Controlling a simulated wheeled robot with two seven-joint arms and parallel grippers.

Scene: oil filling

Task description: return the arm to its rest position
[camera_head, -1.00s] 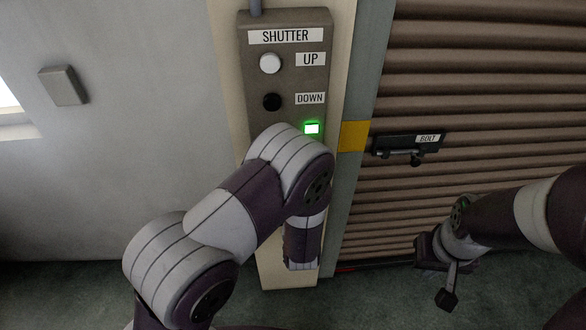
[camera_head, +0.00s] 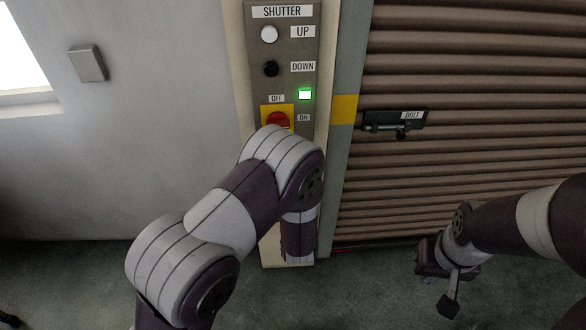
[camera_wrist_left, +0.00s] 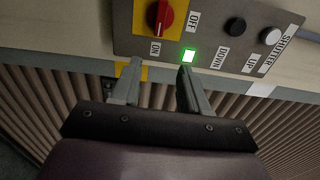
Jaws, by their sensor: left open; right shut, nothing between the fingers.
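My left arm (camera_head: 225,220) reaches in front of the shutter control panel (camera_head: 313,25) in the head view, and its gripper is hidden there. In the left wrist view my left gripper (camera_wrist_left: 157,82) is open, with nothing between its two fingers. Its fingers point toward the panel's lower edge, near the lit green lamp (camera_wrist_left: 188,56). My right gripper (camera_head: 449,303) is shut and empty, low at the right in front of the shutter. My right arm (camera_head: 510,220) comes in from the right edge.
The panel has a white UP button (camera_head: 269,34), a black DOWN button (camera_head: 271,69) and a red rotary switch (camera_head: 278,118) on a yellow plate, partly covered by my arm. A bolt (camera_head: 395,121) is on the brown shutter (camera_head: 470,60). Green floor lies below.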

